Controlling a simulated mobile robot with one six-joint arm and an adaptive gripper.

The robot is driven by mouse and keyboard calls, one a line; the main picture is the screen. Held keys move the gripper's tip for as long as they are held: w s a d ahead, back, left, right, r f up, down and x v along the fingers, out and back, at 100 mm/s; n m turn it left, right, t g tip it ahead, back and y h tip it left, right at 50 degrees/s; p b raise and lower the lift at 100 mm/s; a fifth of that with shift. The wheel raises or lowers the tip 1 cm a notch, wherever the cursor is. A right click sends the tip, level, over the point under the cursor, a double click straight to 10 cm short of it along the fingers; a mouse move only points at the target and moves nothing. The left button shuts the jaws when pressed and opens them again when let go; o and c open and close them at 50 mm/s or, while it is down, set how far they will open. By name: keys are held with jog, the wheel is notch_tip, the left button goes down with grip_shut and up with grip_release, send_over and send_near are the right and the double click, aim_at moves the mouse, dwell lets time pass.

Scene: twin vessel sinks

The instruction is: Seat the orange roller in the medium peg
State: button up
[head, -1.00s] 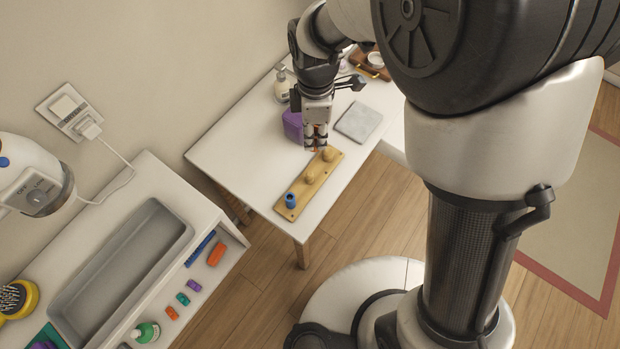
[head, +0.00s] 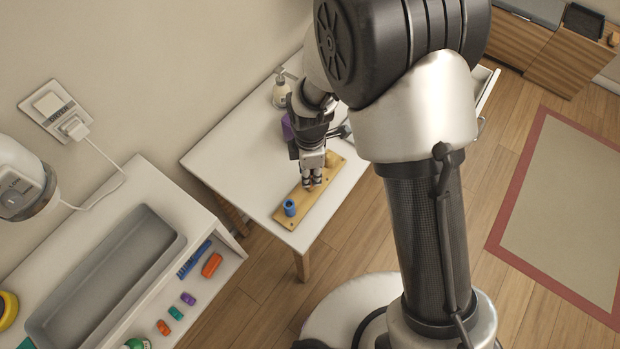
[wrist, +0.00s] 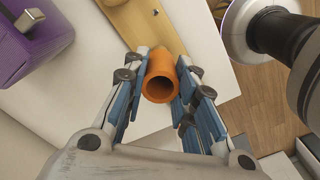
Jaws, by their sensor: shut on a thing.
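My gripper (head: 312,183) is over the middle of the wooden peg board (head: 304,203). In the wrist view the orange roller (wrist: 160,83) is clasped between the two blue-padded fingers, its hollow open end facing the camera. The board also shows in the wrist view (wrist: 207,32), beyond the roller. The middle peg is hidden behind my gripper in the head view and by the roller in the wrist view. I cannot tell whether the roller touches that peg. A blue roller (head: 290,208) stands at the board's near end. A rounded peg (head: 331,160) shows at the far end.
A purple object (wrist: 32,38) stands left of the board, and a soap bottle (head: 281,91) is behind on the white table (head: 225,155). A counter with a grey basin (head: 105,275) and several small coloured pieces is at the lower left. Wooden floor lies right of the table.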

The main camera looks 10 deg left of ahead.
jog(key=shift+f+b, duration=0.4)
jog(key=shift+f, duration=1.35)
jog(key=shift+f, duration=0.2)
jog(key=o, duration=0.7)
jog(key=shift+r, duration=0.15)
notch_tip(320, 180, up, 12)
jog(key=p, duration=0.4)
jog(key=shift+r, duration=0.1)
